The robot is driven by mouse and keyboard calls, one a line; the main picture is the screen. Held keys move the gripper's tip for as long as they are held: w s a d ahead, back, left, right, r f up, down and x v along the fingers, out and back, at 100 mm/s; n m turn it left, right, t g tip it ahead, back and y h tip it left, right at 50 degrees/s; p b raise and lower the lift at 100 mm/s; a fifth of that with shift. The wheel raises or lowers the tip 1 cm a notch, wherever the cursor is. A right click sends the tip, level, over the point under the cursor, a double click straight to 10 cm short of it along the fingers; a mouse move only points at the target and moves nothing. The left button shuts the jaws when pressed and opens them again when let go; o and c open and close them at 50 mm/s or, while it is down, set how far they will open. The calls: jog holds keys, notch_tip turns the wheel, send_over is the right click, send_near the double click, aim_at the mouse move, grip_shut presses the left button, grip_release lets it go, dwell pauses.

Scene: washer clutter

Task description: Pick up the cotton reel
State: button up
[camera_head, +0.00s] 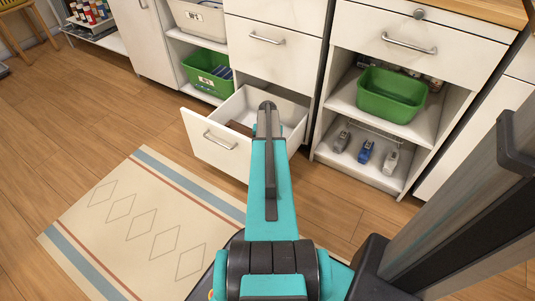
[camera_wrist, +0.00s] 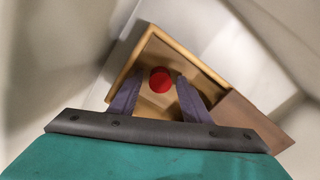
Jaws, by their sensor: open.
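A round red thing, which looks like the cotton reel seen end-on (camera_wrist: 160,79), lies in a wooden box (camera_wrist: 208,72) in the wrist view. My gripper (camera_wrist: 158,84) is open, with one dark finger on each side of the reel in the picture. I cannot tell whether the fingers reach down to its level. In the head view my arm extends over the open drawer (camera_head: 214,143) and hides my gripper and the reel.
A brown flat piece (camera_wrist: 250,122) lies beside the wooden box. Pale drawer walls stand close around. To the right, an open shelf unit holds a green tub (camera_head: 391,94) and several small bottles or tools below. A patterned rug (camera_head: 140,220) lies on the floor.

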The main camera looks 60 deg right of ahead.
jog(key=c, duration=1)
notch_tip(320, 180, up, 10)
jog(key=p, duration=0.3)
jog(key=shift+p, duration=0.35)
